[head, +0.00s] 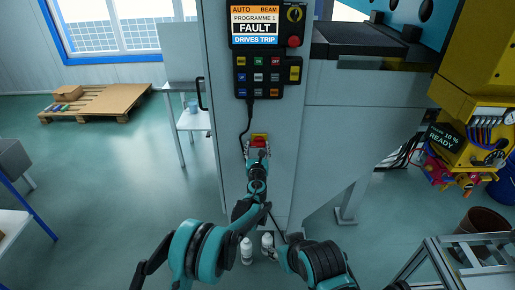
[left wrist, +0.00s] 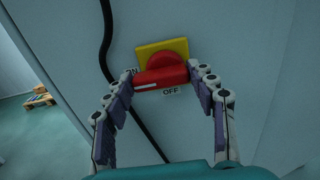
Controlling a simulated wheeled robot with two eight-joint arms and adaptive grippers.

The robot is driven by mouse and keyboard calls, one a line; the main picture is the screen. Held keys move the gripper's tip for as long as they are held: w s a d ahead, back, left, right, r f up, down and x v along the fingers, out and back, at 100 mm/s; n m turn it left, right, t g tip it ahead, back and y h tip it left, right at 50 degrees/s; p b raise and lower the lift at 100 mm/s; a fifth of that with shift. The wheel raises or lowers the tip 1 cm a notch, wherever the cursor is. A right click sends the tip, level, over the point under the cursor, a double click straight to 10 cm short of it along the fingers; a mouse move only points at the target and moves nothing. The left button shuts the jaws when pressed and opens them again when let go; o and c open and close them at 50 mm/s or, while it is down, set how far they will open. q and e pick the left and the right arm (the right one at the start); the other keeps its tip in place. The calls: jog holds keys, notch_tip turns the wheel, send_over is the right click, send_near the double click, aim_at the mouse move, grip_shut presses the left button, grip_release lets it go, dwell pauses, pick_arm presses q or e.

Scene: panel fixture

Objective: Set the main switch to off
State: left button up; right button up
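The main switch (left wrist: 160,72) is a red rotary handle on a yellow plate, low on the grey cabinet front. Its handle lies nearly level, slightly tilted, with a white mark at its left end beside the ON label (left wrist: 131,72). The OFF label (left wrist: 171,91) is below it. In the head view the switch (head: 259,141) is partly hidden by my left gripper (head: 257,153). In the left wrist view my left gripper (left wrist: 160,74) has its fingers apart, one near each end of the handle; I cannot tell whether they touch it.
Above the switch is a control panel (head: 268,74) reading FAULT, DRIVES TRIP. Its black cable (left wrist: 108,45) hangs left of the switch. A yellow unit (head: 470,135) is at right; a pallet (head: 100,102) lies at left.

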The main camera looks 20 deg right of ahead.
pick_arm(q)
jog(key=shift+n, duration=0.3)
jog(key=n, duration=0.3)
jog(key=shift+f+n+b, duration=0.2)
jog(key=shift+n+b, duration=0.15)
jog(key=shift+n, duration=0.05)
jog(key=n, duration=0.4)
jog(key=shift+d+f+n+b, duration=0.1)
jog(key=shift+n+b, duration=0.2)
jog(key=shift+s+d+f+n+b, duration=0.1)
jog(key=shift+n+b, duration=0.05)
jog(key=shift+n, duration=2.05)
jog(key=shift+d+f+n+b, duration=0.1)
jog(key=shift+n+b, duration=0.05)
jog(key=shift+n, duration=2.05)
jog(key=o, duration=1.2)
jog(key=shift+c, duration=0.2)
jog(key=shift+s, duration=0.1)
